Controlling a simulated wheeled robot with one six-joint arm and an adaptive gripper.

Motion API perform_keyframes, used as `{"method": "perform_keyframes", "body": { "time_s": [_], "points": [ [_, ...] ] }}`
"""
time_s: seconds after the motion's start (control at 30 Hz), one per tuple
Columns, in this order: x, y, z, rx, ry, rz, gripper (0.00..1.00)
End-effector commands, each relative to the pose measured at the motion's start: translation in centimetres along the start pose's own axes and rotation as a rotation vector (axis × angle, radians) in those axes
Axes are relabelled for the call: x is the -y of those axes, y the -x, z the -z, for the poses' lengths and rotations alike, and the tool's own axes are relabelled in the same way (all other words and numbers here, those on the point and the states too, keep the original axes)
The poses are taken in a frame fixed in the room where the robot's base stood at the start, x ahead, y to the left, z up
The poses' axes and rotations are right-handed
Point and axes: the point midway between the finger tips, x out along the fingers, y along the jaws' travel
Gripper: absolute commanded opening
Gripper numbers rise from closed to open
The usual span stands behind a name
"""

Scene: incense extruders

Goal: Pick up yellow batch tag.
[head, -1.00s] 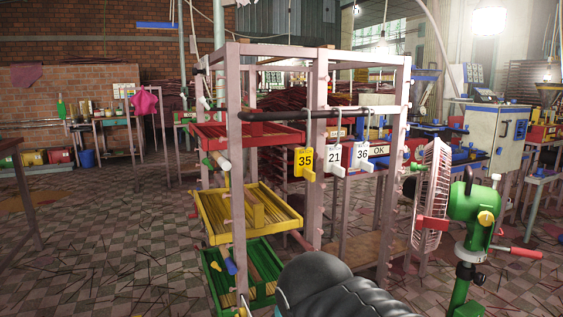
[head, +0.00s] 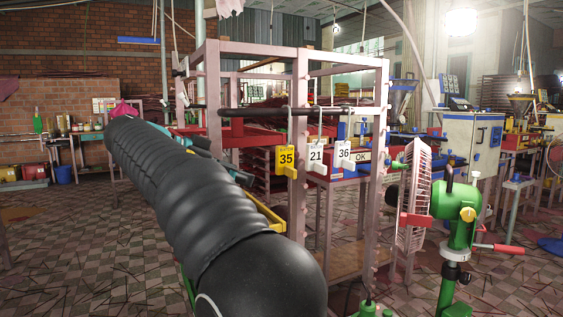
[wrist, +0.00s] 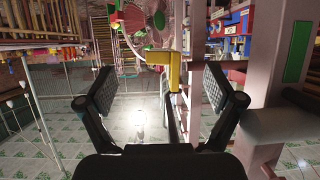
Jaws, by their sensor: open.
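The yellow batch tag (head: 286,161), marked 35, hangs by a hook from the dark horizontal bar (head: 260,112) of the rack. White tags marked 21 (head: 317,158) and 36 (head: 345,156) hang to its right. In the wrist view a yellow piece (wrist: 174,70), seemingly this tag seen nearly edge-on, shows between the fingers and beyond them. My gripper (wrist: 160,88) is open, with nothing between its pads. In the head view my black arm hides most of the gripper, left of the tag.
The pinkish rack post (head: 300,160) stands right beside the yellow tag. A green fan with a pale grille (head: 413,205) stands to the right of the rack. Tiled floor lies open at the left.

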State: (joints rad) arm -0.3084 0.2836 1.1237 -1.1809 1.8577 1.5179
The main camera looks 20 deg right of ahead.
Motion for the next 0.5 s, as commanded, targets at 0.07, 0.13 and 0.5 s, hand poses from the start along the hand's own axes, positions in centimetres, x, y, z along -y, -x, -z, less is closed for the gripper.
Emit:
{"method": "perform_keyframes", "body": {
  "time_s": [0.07, 0.13, 0.5],
  "points": [
    [0.3, 0.3, 0.1, -0.017, -0.034, -0.009, 0.92],
    [0.4, 0.3, 0.2, -0.024, -0.050, -0.014, 0.92],
    [0.3, -4.8, 2.5, -0.027, -0.057, -0.019, 0.92]
  ]
}}
